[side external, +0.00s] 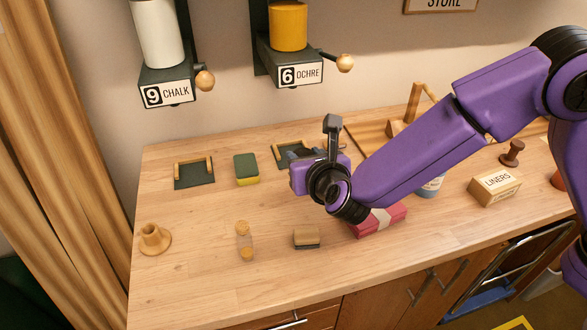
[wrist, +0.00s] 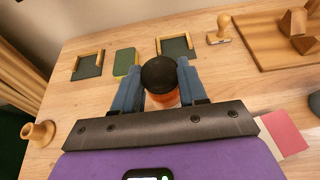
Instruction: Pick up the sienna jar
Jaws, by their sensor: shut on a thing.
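The sienna jar shows in the wrist view with a round black lid (wrist: 159,73) and an orange-brown body (wrist: 163,98) below it. My gripper (wrist: 160,80) has its two blue fingers on either side of the jar, shut on it. In the side external view my gripper (side external: 318,160) is over the back middle of the table, and the jar is mostly hidden behind it. I cannot tell whether the jar's base touches the table.
Two dark trays with wooden edges (side external: 194,174) (wrist: 178,48) and a green-yellow sponge (side external: 246,169) are at the back. A liners box (side external: 495,187) is right.

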